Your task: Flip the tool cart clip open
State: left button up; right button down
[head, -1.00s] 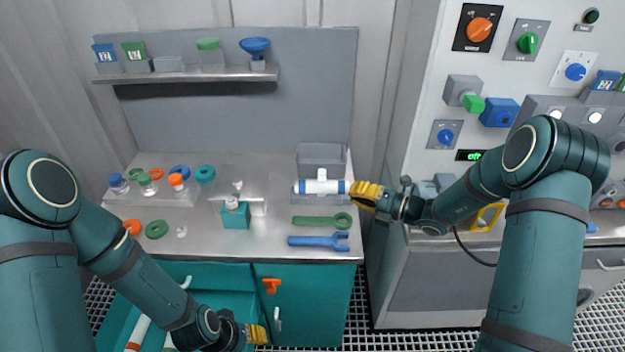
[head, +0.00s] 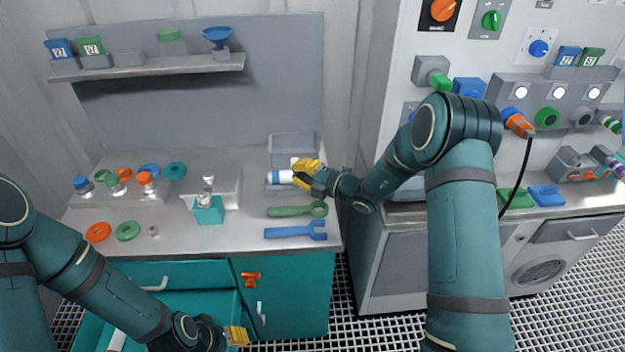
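An orange clip (head: 251,278) sits on the front of the teal cart (head: 290,295) below the worktop. I cannot tell its exact position. My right gripper (head: 303,173) has its yellow fingers at the right end of a white membrane vessel with blue bands (head: 279,177) on the worktop. The fingers hide that end, and I cannot tell whether they grip it. My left gripper (head: 238,336) is low, in front of the teal drawer, to the lower left of the clip and apart from it. Its finger gap is not clear.
A green wrench (head: 290,211) and a blue wrench (head: 295,231) lie on the worktop (head: 190,240) above the clip. A white handle (head: 261,313) is below the clip. The open teal drawer (head: 180,300) is to the left. A control panel and bench stand at right.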

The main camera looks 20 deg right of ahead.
jog(key=shift+w+d+f, duration=0.1)
jog(key=shift+w, duration=1.15)
